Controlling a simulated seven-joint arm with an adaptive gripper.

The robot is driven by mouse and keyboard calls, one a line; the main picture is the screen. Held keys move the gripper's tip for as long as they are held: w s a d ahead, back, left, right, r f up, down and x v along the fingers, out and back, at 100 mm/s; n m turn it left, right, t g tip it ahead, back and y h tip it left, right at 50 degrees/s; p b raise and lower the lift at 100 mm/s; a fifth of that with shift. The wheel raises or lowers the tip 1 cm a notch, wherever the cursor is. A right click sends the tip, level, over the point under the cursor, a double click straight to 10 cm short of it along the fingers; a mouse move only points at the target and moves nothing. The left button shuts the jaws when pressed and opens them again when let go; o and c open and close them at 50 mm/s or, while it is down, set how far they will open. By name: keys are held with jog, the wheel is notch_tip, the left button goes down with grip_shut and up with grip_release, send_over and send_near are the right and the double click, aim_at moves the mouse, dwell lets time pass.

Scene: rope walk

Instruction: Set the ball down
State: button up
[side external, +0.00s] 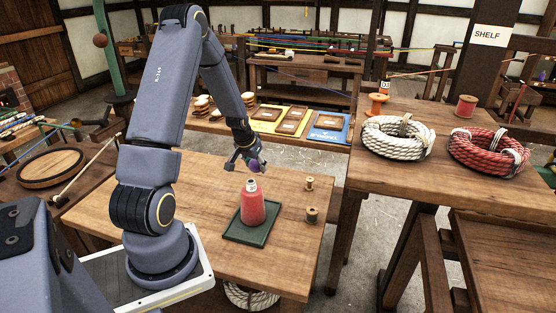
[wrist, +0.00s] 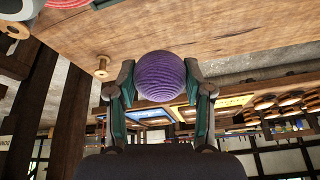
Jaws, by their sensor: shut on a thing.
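A purple ball (wrist: 161,76) with fine ridges sits between the two fingers of my gripper (wrist: 161,88) in the wrist view. My gripper is shut on it. In the side external view my gripper (side external: 246,163) holds the ball (side external: 254,165) in the air, above and a little behind a red bottle (side external: 252,208). The bottle stands upright on a dark green tray (side external: 232,233) on the wooden table (side external: 180,205). The ball is small and partly hidden by the fingers in the side external view.
Two small wooden spools, one (side external: 309,184) behind the other (side external: 311,215), stand right of the tray. The table left of the tray is clear. A higher bench at right (side external: 440,185) carries a white rope coil (side external: 398,137) and a red one (side external: 488,151).

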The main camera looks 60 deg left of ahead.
jog(key=s+d+n+g, duration=0.1)
jog(key=s+d+n, duration=0.2)
jog(key=s, duration=0.9)
jog(key=shift+n+y, duration=0.3)
jog(key=shift+y, duration=0.3)
jog(key=w+a+f, duration=0.5)
jog(key=a, duration=0.1)
jog(key=w+a+f, duration=0.3)
jog(key=a, duration=0.1)
jog(key=shift+w+f, duration=0.3)
jog(key=shift+w, duration=0.05)
jog(key=shift+w+a+f, duration=0.1)
jog(key=shift+w+f, duration=0.05)
jog(key=shift+f, duration=1.6)
jog(key=shift+f, duration=0.15)
jog(key=o, duration=1.1)
